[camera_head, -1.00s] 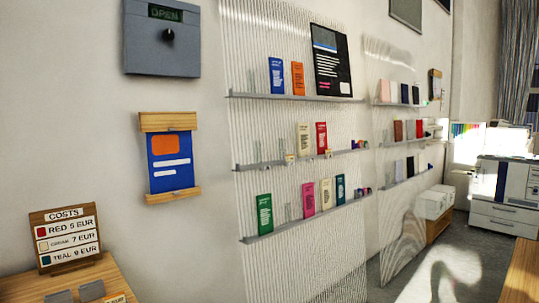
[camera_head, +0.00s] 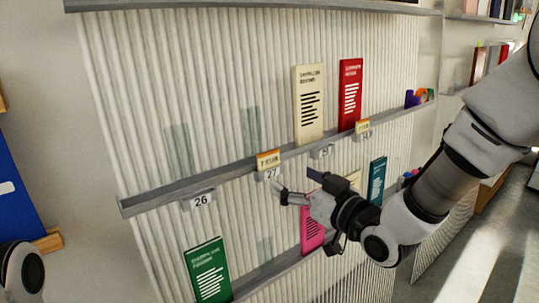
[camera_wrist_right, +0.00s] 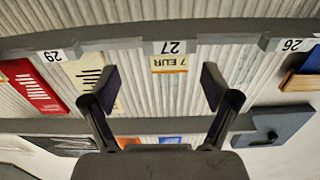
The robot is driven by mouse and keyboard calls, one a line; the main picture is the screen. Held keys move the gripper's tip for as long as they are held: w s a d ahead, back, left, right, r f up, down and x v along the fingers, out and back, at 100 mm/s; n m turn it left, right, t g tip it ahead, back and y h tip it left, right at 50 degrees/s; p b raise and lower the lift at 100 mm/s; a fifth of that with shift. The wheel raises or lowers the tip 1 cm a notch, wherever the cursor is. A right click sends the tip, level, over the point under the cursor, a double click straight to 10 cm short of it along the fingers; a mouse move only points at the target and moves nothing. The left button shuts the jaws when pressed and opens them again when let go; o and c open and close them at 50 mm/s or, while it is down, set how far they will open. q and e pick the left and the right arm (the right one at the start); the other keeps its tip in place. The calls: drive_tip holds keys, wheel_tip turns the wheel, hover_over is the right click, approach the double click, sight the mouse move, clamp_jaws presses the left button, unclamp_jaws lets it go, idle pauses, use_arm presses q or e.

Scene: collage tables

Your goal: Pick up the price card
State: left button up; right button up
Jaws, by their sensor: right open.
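A small cream price card with an orange top edge (camera_head: 268,160) stands on the middle ledge, above the tag 27. In the right wrist view it appears upside down, reading 7 EUR (camera_wrist_right: 169,64). My right gripper (camera_head: 298,183) is just below and to the right of the card in the head view, open and empty. In the right wrist view its spread fingertips (camera_wrist_right: 160,82) lie either side of the card, apart from it. Only a rounded part of my left arm shows at lower left; its gripper is out of view.
The grey middle ledge (camera_head: 235,172) bears tags, a cream leaflet (camera_head: 309,105), a red leaflet (camera_head: 350,95) and another price card (camera_head: 362,127). A green leaflet (camera_head: 208,270) stands lower left. The ledge around tag 26 (camera_head: 202,199) is clear.

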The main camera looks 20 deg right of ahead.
sight(269, 157)
drive_tip(key=r, duration=0.1)
drive_tip(key=w+a+r, duration=0.1)
drive_tip(key=a+r+p, duration=0.1)
drive_tip(key=shift+w+n+t+y, duration=0.3)
drive_tip(key=shift+w, duration=0.1)
drive_tip(key=p+x, duration=0.2)
drive_tip(key=x, duration=0.2)
drive_tip(key=shift+w, duration=0.3)
drive_tip(key=shift+w+f, duration=0.15)
drive_tip(key=shift+w, duration=0.15)
drive_tip(key=shift+s+a, duration=0.1)
drive_tip(key=shift+s, duration=0.1)
drive_tip(key=c, duration=0.9)
